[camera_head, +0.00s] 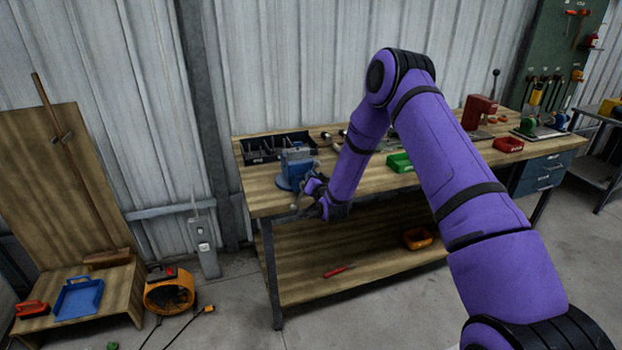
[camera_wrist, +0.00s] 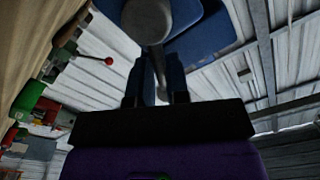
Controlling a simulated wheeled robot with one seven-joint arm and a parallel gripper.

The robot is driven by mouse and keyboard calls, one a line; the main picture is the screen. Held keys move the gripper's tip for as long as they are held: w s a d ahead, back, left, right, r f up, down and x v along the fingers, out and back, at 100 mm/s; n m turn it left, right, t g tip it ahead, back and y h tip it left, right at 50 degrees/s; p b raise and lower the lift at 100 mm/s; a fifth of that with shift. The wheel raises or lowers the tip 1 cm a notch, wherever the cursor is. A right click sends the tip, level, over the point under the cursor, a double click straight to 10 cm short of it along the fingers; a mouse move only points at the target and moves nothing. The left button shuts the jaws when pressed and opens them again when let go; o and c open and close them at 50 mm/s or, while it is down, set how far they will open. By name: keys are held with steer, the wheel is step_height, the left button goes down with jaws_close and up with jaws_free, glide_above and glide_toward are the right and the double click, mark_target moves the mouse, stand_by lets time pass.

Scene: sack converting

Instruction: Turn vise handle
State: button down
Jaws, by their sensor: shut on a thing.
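The blue vise (camera_head: 294,168) is mounted at the left front corner of the wooden workbench (camera_head: 262,196). In the wrist view its blue body (camera_wrist: 212,38) and round grey screw end (camera_wrist: 147,20) are close at the top. My gripper (camera_head: 312,186) is at the front of the vise, beyond the bench's front edge. In the wrist view my gripper (camera_wrist: 157,76) is shut on the grey vise handle (camera_wrist: 160,72), with a dark finger on each side of the bar. Part of the handle is hidden by the fingers.
A black divided tray (camera_head: 262,150) stands behind the vise. A green bin (camera_head: 400,162), a red bin (camera_head: 508,145) and a red machine (camera_head: 477,112) are farther right on the bench. An orange bin (camera_head: 417,238) is on the lower shelf.

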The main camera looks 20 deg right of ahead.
steer(key=shift+s+f, duration=0.2)
steer(key=shift+f, duration=0.1)
steer(key=c, duration=1.5)
jaws_free()
steer(key=shift+c, duration=0.2)
steer(key=o, duration=0.3)
steer(key=shift+o, duration=0.7)
steer(key=shift+r, duration=0.15)
steer(key=s, duration=1)
steer(key=shift+s, duration=0.4)
